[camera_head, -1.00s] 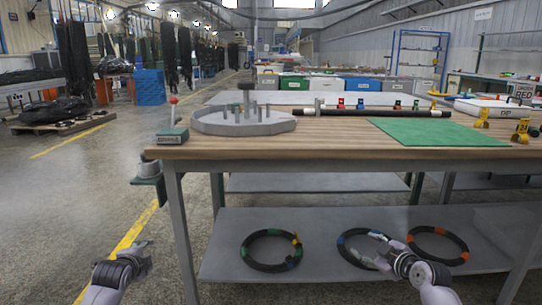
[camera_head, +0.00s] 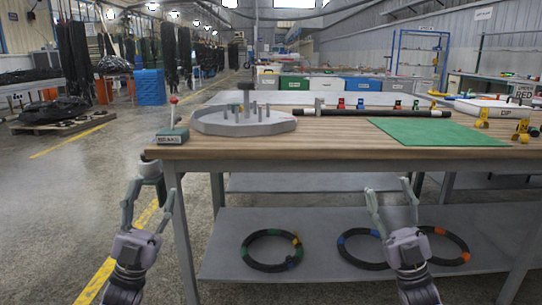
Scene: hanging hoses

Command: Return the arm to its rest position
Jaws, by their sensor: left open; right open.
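My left gripper (camera_head: 146,209) is at the lower left, in front of the table's left leg. Its fingers point up and are spread open, with nothing between them. My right gripper (camera_head: 391,208) is in front of the lower shelf, right of centre. Its fingers also point up, apart and empty. The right arm hides part of the middle and right hose rings. Both grippers are below the wooden tabletop (camera_head: 330,140).
Coiled hose rings lie on the lower shelf: left (camera_head: 271,268), middle (camera_head: 352,258) and right (camera_head: 460,247).

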